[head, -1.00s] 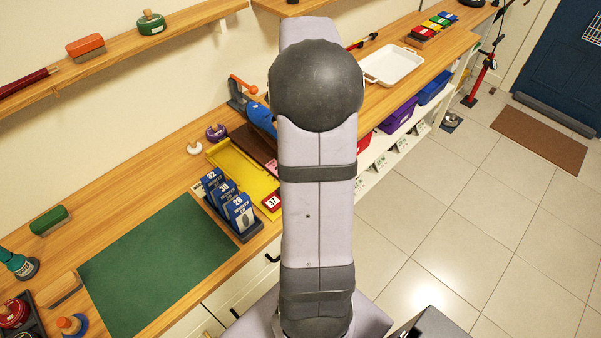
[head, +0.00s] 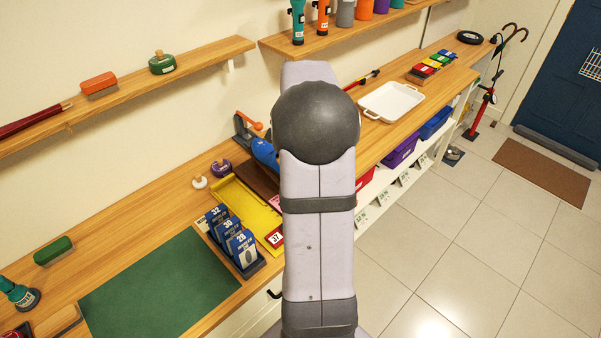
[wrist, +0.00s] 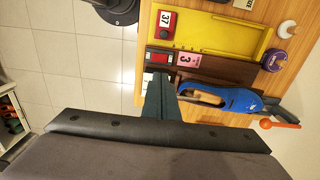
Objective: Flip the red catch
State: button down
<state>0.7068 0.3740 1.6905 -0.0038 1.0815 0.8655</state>
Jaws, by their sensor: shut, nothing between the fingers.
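A small red piece (wrist: 159,58), which looks like the catch, sits at the near end of a brown tray (wrist: 213,68) in the wrist view, beside a pink tag marked 3 (wrist: 187,60). My gripper (wrist: 159,78) is shut and empty, with its dark fingertips just below the red piece in that picture. I cannot tell whether they touch it. In the head view my arm hides the gripper and the red piece; only part of the brown tray (head: 256,178) shows.
A yellow tray (wrist: 212,35) with a red-and-white 37 tag (wrist: 166,19) lies beside the brown tray. A blue object (wrist: 235,98) with an orange-handled tool (wrist: 280,124) is close by. Blue numbered packets (head: 232,236) and a green mat (head: 160,290) occupy the bench nearer me.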

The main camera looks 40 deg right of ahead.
notch_tip(320, 180, up, 14)
jog(key=w+p, duration=0.1)
jog(key=w, duration=0.1)
jog(key=shift+p, duration=0.4)
dwell(0.4)
dwell(0.4)
